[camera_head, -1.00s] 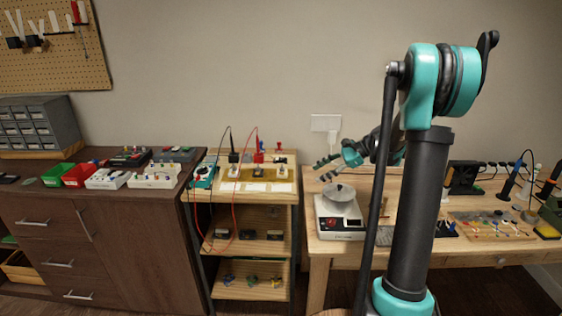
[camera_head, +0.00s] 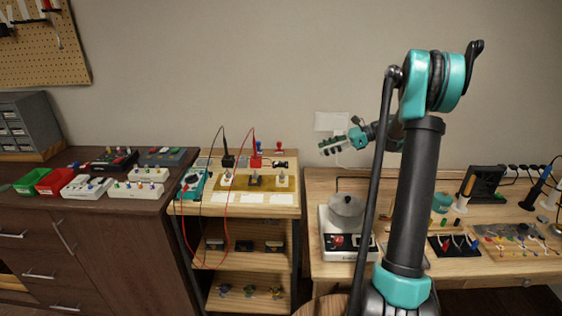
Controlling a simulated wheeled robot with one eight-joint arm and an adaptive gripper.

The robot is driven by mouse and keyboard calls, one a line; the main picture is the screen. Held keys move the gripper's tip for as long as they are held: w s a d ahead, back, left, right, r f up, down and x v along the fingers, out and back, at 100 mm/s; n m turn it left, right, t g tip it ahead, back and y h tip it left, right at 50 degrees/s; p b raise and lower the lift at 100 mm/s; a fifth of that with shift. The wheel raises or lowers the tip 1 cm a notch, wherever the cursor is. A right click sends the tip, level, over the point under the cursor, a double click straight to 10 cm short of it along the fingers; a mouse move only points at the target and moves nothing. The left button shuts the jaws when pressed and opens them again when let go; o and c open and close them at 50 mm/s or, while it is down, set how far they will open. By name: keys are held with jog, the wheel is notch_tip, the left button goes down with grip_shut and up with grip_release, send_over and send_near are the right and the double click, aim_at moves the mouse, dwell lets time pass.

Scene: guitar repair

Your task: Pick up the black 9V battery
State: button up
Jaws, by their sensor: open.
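I cannot clearly single out the black 9V battery at this size. Several small dark blocks sit in a row on the middle shelf of the wooden cart, among them a left block (camera_head: 215,243), a middle block (camera_head: 244,245) and a right block (camera_head: 274,246); I cannot tell whether one is the battery. My gripper (camera_head: 333,146) is open and appears empty. It is raised in front of the wall, above the right workbench and right of the cart, well apart from the blocks.
The cart top (camera_head: 245,209) holds a board with red and black leads hanging in front of the shelves. The dark cabinet (camera_head: 105,228) carries bins and small boxes.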

send_near(280, 162)
jog(key=x, duration=0.3)
jog(key=shift+w, duration=0.1)
jog(key=shift+x, duration=2.65)
jog(key=shift+s, duration=0.25)
jog(key=shift+c, duration=0.4)
grip_shut()
